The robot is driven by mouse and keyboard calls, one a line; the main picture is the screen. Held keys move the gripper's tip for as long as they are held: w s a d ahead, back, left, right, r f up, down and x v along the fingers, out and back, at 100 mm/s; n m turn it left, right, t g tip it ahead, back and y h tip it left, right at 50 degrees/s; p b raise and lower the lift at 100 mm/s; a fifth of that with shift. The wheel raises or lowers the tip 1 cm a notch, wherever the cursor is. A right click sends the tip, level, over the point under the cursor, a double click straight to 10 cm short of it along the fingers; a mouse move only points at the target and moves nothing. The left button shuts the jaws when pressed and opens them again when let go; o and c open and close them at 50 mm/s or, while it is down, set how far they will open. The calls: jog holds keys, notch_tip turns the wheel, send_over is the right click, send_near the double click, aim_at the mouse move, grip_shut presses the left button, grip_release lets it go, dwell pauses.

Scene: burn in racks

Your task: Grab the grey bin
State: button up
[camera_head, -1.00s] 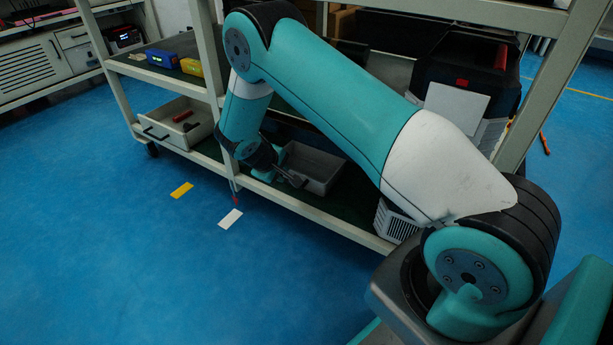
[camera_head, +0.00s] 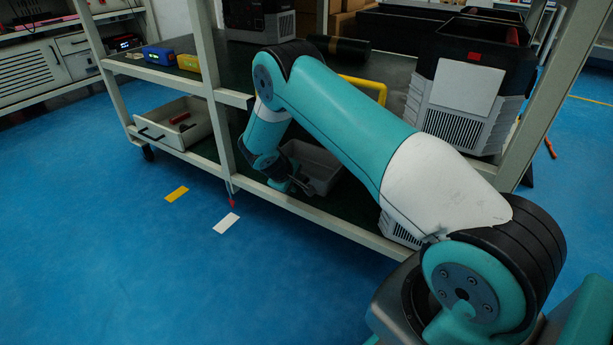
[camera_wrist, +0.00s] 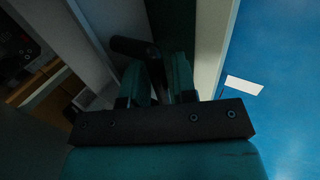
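The grey bin (camera_head: 322,162) sits on the rack's lower shelf, behind and right of my gripper (camera_head: 290,184) in the head view. My forearm and wrist hide part of its left side. In the wrist view, a black handle (camera_wrist: 133,47) reaches between the teal fingers of my gripper (camera_wrist: 160,72). A pale grey wall (camera_wrist: 118,20), probably the bin's, lies beyond. The fingers stand on either side of the handle; I cannot tell whether they press on it.
A rack post (camera_head: 213,85) stands just left of my wrist, and the shelf's front rail (camera_head: 325,215) runs below. A pale bin (camera_head: 185,145) holding tools sits on the left. White-and-black equipment (camera_head: 462,95) stands on the right.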

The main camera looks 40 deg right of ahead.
jog(key=shift+r, duration=0.1)
grip_shut()
jog(key=shift+r, duration=0.1)
